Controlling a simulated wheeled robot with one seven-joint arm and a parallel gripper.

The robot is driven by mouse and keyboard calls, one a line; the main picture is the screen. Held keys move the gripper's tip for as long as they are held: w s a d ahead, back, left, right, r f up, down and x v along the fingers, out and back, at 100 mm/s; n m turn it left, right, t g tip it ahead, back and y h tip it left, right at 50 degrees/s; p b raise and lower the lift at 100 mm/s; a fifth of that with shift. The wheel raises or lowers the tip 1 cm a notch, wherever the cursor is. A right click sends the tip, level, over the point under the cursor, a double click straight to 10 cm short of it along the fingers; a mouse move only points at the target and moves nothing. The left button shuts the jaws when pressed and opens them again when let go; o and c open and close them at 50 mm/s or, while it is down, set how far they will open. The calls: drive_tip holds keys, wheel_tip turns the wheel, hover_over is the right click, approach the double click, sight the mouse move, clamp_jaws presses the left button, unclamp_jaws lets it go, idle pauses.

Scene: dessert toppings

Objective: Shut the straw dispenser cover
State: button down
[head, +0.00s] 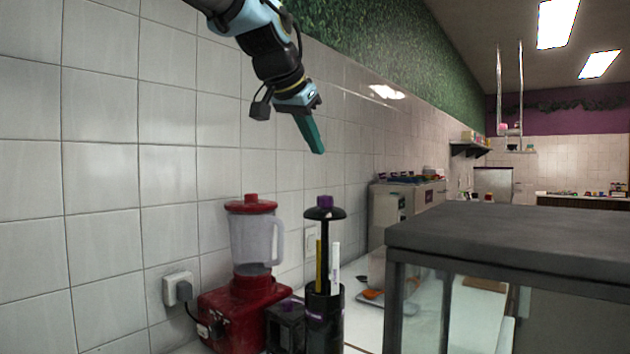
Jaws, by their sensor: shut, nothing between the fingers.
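The straw dispenser (325,315) is a dark cylinder on the counter, in the lower middle of the head view. Its dark round cover (324,213) with a purple knob (324,201) stands raised above the body on a thin central rod. A yellow straw (318,265) and a white straw (336,265) stick up in the gap under the cover. My gripper (318,148) is shut and empty, with teal fingers pointing down. In the picture it is above the cover, apart from it; the exact depth is hard to tell.
A red blender (245,300) with a clear jug stands left of the dispenser, with a small dark box (285,325) between them. A glass case with a grey top (520,238) fills the right. The tiled wall is behind. The air above the cover is clear.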

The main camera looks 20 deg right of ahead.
sight(325, 264)
drive_tip(key=p+x, duration=0.1)
drive_tip(key=x, duration=0.4)
drive_tip(key=shift+d+f+p, duration=0.15)
drive_tip(key=shift+d+p, duration=0.1)
drive_tip(key=shift+p, duration=0.05)
drive_tip(key=f, duration=0.1)
drive_tip(key=f+p, duration=0.1)
drive_tip(key=f, duration=0.1)
drive_tip(key=shift+w+f, duration=0.2)
drive_tip(key=shift+w, duration=0.2)
drive_tip(key=shift+w+f, duration=0.1)
drive_tip(key=shift+f, duration=0.5)
wheel_tip(325, 264, down, 16)
drive_tip(key=b, duration=1.6)
drive_tip(key=shift+f, duration=0.4)
drive_tip(key=shift+f, duration=0.2)
